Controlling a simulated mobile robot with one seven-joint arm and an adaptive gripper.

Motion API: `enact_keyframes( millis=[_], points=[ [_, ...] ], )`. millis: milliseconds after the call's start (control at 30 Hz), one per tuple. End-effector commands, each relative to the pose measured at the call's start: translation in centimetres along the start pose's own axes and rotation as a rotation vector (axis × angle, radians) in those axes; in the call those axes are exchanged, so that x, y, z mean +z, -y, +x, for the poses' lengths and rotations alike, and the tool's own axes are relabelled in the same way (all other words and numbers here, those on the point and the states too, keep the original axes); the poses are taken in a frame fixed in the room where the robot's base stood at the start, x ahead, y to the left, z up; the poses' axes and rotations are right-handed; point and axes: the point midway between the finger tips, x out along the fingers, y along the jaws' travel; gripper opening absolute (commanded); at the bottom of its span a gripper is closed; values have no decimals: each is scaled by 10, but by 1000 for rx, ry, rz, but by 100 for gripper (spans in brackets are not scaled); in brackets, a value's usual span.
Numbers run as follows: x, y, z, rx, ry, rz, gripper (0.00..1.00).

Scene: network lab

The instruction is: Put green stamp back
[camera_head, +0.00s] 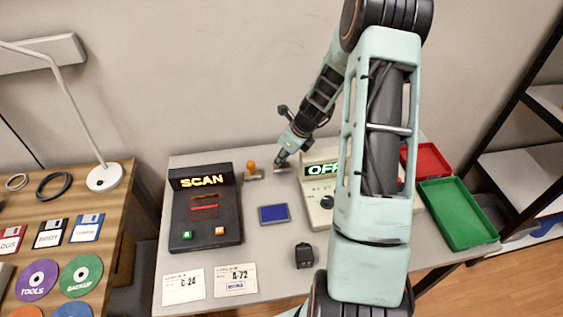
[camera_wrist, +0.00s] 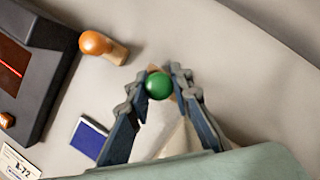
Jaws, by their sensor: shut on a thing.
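The green stamp (camera_wrist: 159,85) shows its round green knob between my fingertips in the wrist view, with a bit of its wooden base behind. My gripper (camera_wrist: 160,82) is shut on the knob. In the camera_head view my gripper (camera_head: 282,159) points down at the back of the grey table, right of the orange stamp. The green knob is hidden there, and I cannot tell whether the stamp's base touches the table. The orange stamp (camera_head: 251,171) stands close by on the left; it also shows in the wrist view (camera_wrist: 101,45).
A blue ink pad (camera_head: 273,214) lies in front of my gripper. The black SCAN device (camera_head: 205,210) stands left and a beige device (camera_head: 318,200) right, partly behind my arm. Paper cards (camera_head: 235,281) and a small dark object (camera_head: 304,255) lie in front. Red (camera_head: 432,161) and green (camera_head: 458,214) trays are right.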

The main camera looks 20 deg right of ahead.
Motion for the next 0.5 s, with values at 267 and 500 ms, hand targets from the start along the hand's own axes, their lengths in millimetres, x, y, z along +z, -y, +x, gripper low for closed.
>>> enact_keyframes(
  millis=[267,500],
  points=[
    [-7,0,17,-1,1,0,4],
    [-9,0,22,-1,1,0,4]
  ],
)
